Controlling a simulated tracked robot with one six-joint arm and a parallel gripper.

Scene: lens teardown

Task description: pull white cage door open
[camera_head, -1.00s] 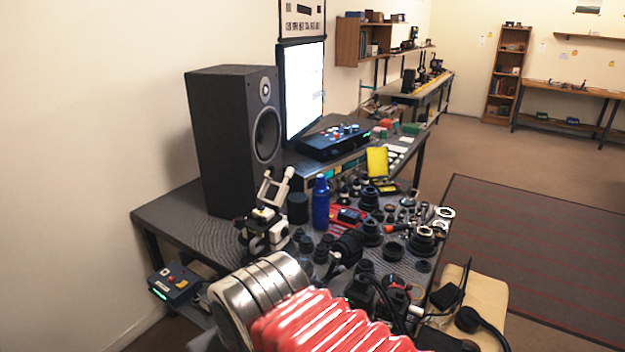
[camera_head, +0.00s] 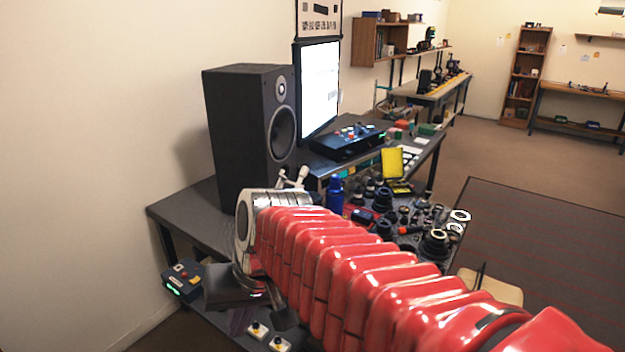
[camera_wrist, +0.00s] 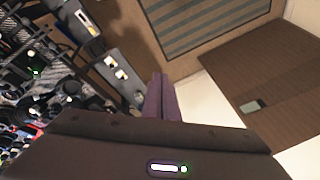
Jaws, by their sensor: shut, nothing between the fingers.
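I cannot make out a white cage door in either view. In the wrist view a plain white surface (camera_wrist: 205,98) shows just right of my gripper, but I cannot tell what it is. My gripper (camera_wrist: 159,80) shows there as two purple fingers pressed together, with nothing between them. In the head view my red ribbed arm reaches to the left over the near end of the bench and covers much of what lies there. The fingertips are not clear in that view.
A bench carries a black speaker (camera_head: 247,125), a blue bottle (camera_head: 334,196), a yellow case (camera_head: 392,163) and several dark lens parts. A control box (camera_head: 183,279) sits low at left. Small white switch boxes (camera_head: 258,331) lie below my arm.

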